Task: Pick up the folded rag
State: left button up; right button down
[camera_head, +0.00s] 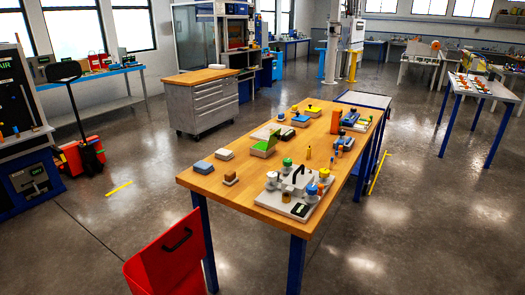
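A small flat blue pad (203,167), which looks like a folded rag, lies on the wooden tabletop near its left corner. A similar grey-white pad (225,154) lies just behind it and to its right, apart from it. They are too small to tell for sure which is the rag. Neither of my grippers is in view.
The long wooden table (190,181) has blue legs. A small brown block (230,178) lies near the pads. A grey fixture (290,200) with coloured knobs stands at the front edge. A red bin (165,262) with a black handle stands at the lower left.

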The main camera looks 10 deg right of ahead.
aim_at(222, 153)
jog(key=j+u, duration=0.15)
jog(key=j, duration=0.15)
jog(key=i+j+u, duration=0.2)
jog(key=j+u, duration=0.15)
jog(key=j, duration=0.25)
jog(key=i+j+u, duration=0.4)
jog(key=j, duration=0.15)
jog(key=i+j+u, duration=0.75)
jog(key=i, duration=0.25)
jog(key=i+z, duration=0.3)
jog(key=i, duration=0.25)
jog(key=i+z, duration=0.35)
jog(key=i, duration=0.2)
jog(key=i+j+z, duration=0.3)
jog(key=i, duration=0.2)
jog(key=i+l+z, duration=0.2)
jog(key=i+z, duration=0.55)
jog(key=z, duration=0.15)
jog(key=i+z, duration=0.45)
jog(key=k, duration=0.05)
